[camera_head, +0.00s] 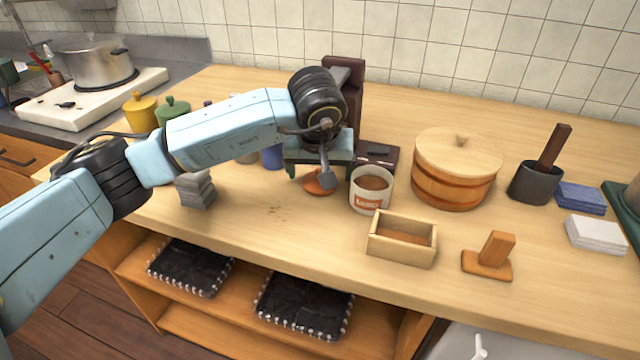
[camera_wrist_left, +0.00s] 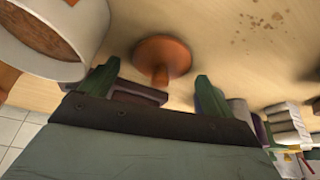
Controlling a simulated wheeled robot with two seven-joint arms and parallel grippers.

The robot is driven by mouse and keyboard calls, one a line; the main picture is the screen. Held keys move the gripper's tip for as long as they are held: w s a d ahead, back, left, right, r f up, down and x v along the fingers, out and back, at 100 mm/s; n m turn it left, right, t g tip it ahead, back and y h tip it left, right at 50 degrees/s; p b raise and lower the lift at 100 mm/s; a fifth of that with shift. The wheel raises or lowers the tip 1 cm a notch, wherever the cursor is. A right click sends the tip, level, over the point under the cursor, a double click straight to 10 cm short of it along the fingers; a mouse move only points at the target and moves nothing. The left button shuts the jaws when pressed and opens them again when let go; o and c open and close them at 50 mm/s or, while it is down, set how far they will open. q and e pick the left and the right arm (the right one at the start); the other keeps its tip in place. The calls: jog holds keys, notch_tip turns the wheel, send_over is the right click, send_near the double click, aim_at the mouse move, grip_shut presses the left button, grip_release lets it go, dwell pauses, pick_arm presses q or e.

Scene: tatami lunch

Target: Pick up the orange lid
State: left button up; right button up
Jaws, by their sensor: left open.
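The orange lid (camera_head: 314,187) lies on the wooden counter, partly hidden by my left gripper in the head view. In the left wrist view the lid (camera_wrist_left: 165,52) is a round orange disc with a knob pointing toward the gripper. My left gripper (camera_head: 318,177) is open and empty at the lid. In the wrist view its two green fingers (camera_wrist_left: 156,76) stand on either side of the knob, apart from it. I cannot tell how far the tips are above the counter. My right gripper is not in view.
A white tub with brown contents (camera_head: 359,200) stands close to the right of the lid. Yellow (camera_head: 140,110) and green (camera_head: 172,108) canisters stand behind my arm.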

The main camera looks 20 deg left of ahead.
pick_arm(q)
jog(key=shift+f, duration=0.1)
jog(key=c, duration=1)
jog(key=shift+c, duration=0.2)
